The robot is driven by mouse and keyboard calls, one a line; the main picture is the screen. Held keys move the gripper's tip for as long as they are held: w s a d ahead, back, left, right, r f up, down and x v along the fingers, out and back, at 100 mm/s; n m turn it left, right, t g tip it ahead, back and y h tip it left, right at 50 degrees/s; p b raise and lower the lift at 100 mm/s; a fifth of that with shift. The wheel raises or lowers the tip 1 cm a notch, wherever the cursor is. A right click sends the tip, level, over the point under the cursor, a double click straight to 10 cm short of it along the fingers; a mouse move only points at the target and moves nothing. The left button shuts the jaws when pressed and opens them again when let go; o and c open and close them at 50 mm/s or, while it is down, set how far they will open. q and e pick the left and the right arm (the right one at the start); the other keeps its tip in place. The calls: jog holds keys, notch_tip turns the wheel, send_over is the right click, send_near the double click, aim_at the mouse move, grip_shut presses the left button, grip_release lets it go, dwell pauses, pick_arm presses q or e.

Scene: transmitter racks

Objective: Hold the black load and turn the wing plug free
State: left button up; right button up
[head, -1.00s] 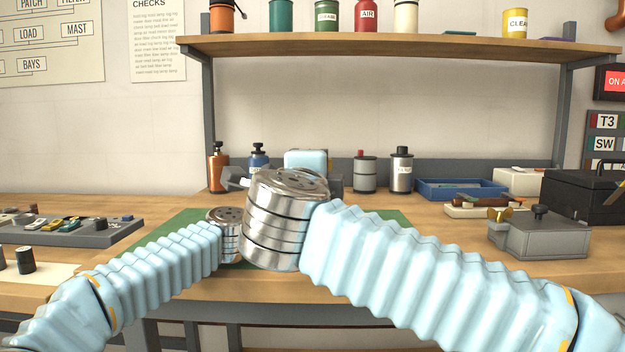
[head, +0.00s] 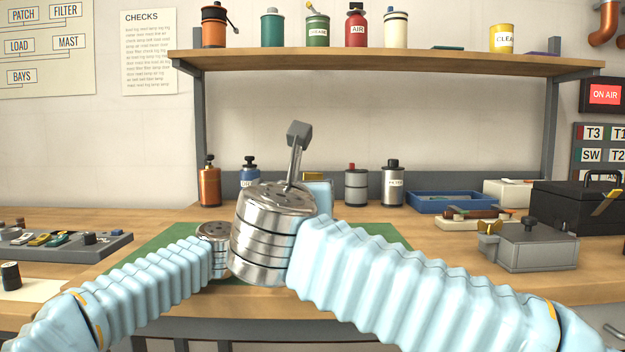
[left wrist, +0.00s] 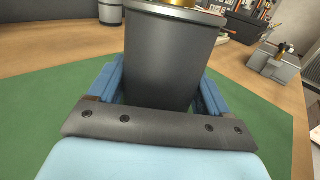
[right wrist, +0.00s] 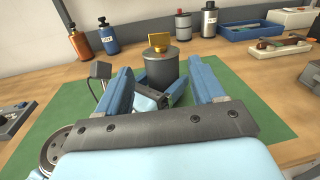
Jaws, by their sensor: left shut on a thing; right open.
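The black load is a dark grey cylinder (left wrist: 165,60) standing upright over the green mat, between the blue fingers of my left gripper (left wrist: 157,85), which is shut on it. The load also shows in the right wrist view (right wrist: 161,68), with the brass wing plug (right wrist: 160,42) on its top. The plug's lower edge shows at the top of the left wrist view (left wrist: 182,2). My right gripper (right wrist: 163,68) is open and empty; the plug and load appear between and beyond its fingers.
A green mat (head: 165,238) covers the bench middle. Orange (head: 209,186) and blue (head: 249,174) bottles and more canisters stand behind. A blue tray (head: 450,203), a grey box with a brass piece (head: 535,250) and a black case (head: 590,210) stand right. A parts tray (head: 60,245) lies left.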

aim_at(313, 177)
jog(key=shift+m, duration=0.5)
jog(key=w, duration=0.4)
jog(key=w+d, duration=0.1)
jog(key=w, duration=0.7)
jog(key=shift+w+d, duration=0.1)
jog(key=shift+d, duration=0.15)
jog(key=shift+c, duration=0.5)
